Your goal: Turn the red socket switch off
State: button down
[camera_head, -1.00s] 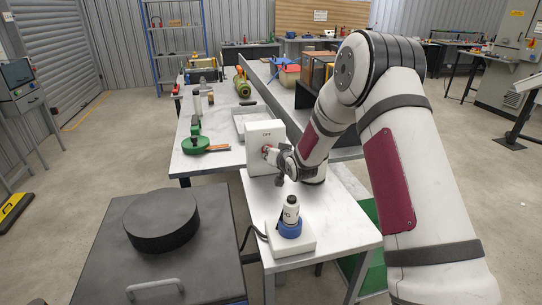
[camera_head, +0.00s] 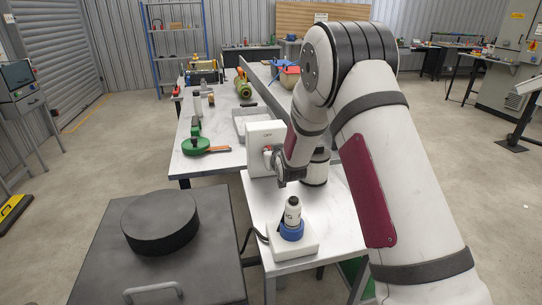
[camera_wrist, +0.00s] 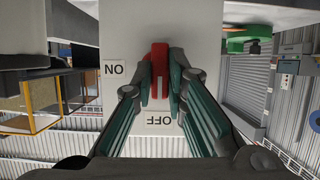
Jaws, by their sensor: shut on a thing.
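The red switch handle (camera_wrist: 158,62) sits on the face of a white box (camera_head: 262,133) that stands on the small white table. In the wrist view the handle is upright in the picture, lined up with the OFF label (camera_wrist: 159,121) below it. The ON label (camera_wrist: 115,69) is off to its left. Both labels read upside down there. My gripper (camera_wrist: 160,82) is shut on the handle, with one finger on each side. In the head view my gripper (camera_head: 272,161) is at the box front and mostly hides the handle.
A white base with a blue-collared plug (camera_head: 291,225) stands at the near end of the small table (camera_head: 335,210). A black round block (camera_head: 160,222) lies on a dark cabinet at left. A green round tool (camera_head: 196,146) lies on the long bench behind.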

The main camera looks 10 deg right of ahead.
jog(key=c, duration=1.6)
grip_release()
jog(key=v, duration=0.7)
jog(key=shift+s, duration=0.25)
jog(key=shift+r, duration=0.15)
jog(key=s+r+g, duration=0.2)
jog(key=s+r, duration=0.5)
jog(key=s, duration=0.3)
jog(key=s+r+g, duration=0.3)
jog(key=s+r, duration=0.3)
jog(key=s, duration=0.3)
jog(key=s+r+g, duration=0.1)
jog(key=s+g, duration=0.3)
jog(key=s, duration=2.2)
jog(key=shift+s, duration=0.3)
